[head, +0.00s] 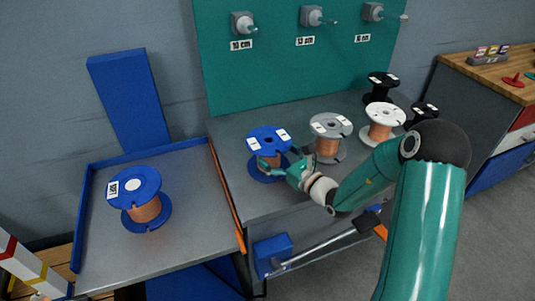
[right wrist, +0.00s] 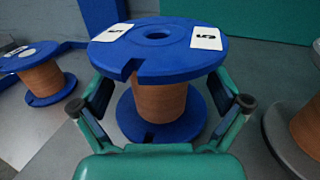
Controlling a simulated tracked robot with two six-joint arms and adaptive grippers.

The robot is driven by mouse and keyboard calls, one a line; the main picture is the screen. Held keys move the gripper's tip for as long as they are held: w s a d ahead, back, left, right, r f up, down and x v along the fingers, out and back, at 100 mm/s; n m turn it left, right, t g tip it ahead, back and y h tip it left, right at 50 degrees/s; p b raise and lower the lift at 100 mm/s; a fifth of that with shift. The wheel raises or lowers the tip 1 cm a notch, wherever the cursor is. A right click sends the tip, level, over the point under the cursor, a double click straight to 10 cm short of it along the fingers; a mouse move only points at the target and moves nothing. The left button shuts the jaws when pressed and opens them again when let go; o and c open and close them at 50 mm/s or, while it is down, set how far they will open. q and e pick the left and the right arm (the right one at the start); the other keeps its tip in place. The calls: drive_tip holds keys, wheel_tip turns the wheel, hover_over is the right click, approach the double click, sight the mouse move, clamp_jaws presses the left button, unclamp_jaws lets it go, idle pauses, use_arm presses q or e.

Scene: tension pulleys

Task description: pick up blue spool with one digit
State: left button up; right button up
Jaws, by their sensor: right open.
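A blue spool (head: 269,141) with copper winding stands upright on the grey table. Its top flange carries two white labels, and in the right wrist view the blue spool (right wrist: 158,50) shows a single digit on a label, which looks like a 5. My right gripper (head: 277,172) is open at its near side. In the right wrist view the open fingers flank the copper core below the top flange, with gaps on both sides. Another blue spool (head: 140,186) with a longer label stands on the left tray. My left gripper is not in view.
A grey spool (head: 330,126), a white spool (head: 384,114) and black spools (head: 381,80) stand to the right on the table (head: 235,195). A teal panel (head: 270,75) with pegs rises behind. The left tray (head: 95,240) has a raised blue rim.

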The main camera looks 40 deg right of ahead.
drive_tip(key=w, duration=0.3)
drive_tip(key=shift+w+a, duration=0.15)
drive_tip(key=shift+a, duration=0.1)
drive_tip(key=shift+c, duration=0.2)
drive_tip(key=shift+r, duration=0.1)
drive_tip(key=c, duration=1.7)
drive_tip(key=shift+c, duration=0.2)
wheel_tip(320, 180, up, 20)
drive_tip(key=p, duration=0.3)
